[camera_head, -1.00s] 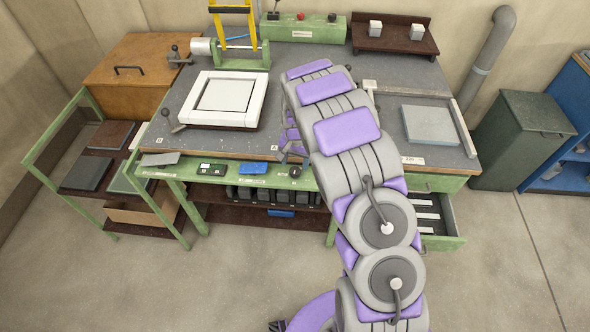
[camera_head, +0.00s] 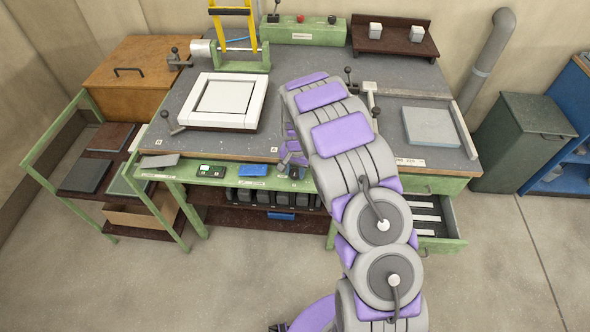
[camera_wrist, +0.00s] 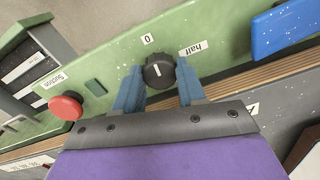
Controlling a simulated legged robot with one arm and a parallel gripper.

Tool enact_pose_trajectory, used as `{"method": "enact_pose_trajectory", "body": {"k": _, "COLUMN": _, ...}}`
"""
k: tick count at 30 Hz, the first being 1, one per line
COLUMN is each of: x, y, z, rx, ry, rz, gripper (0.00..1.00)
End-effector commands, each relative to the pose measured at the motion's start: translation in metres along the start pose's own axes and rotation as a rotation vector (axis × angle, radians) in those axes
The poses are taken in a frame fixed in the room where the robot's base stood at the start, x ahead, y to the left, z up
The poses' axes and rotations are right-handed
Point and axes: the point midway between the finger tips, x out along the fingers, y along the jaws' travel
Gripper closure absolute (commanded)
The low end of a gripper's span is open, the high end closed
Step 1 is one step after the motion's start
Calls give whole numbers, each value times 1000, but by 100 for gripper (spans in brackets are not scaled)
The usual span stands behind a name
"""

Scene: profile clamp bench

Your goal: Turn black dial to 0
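The black dial (camera_wrist: 159,71) sits on the green bench front in the wrist view. Its white mark points up in the picture, roughly toward the "0" label (camera_wrist: 147,39). The "half" label (camera_wrist: 193,48) is to the right. My gripper (camera_wrist: 160,78) has one finger on each side of the dial, with no clear gap at the tips, and looks shut on it. In the head view my gripper (camera_head: 291,164) is at the bench's front strip, and the arm and fingers partly cover the dial there.
A red button (camera_wrist: 66,107) is left of the dial and a blue block (camera_wrist: 287,29) is to its right in the wrist view. The bench top (camera_head: 280,85) carries a white frame (camera_head: 222,100) and a grey plate (camera_head: 430,127). An open drawer (camera_head: 430,222) is at the lower right.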

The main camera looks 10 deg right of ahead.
Motion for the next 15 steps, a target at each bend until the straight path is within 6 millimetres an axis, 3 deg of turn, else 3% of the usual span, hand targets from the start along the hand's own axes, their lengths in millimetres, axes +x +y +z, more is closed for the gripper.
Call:
{"method": "enact_pose_trajectory", "body": {"k": 7, "x": 0, "y": -1, "z": 0, "rx": 0, "ry": 1, "rz": -1, "gripper": 89}}
{"method": "enact_pose_trajectory", "body": {"k": 15, "x": -3, "y": -1, "z": 0, "rx": -71, "ry": -1, "rz": -2, "gripper": 91}}
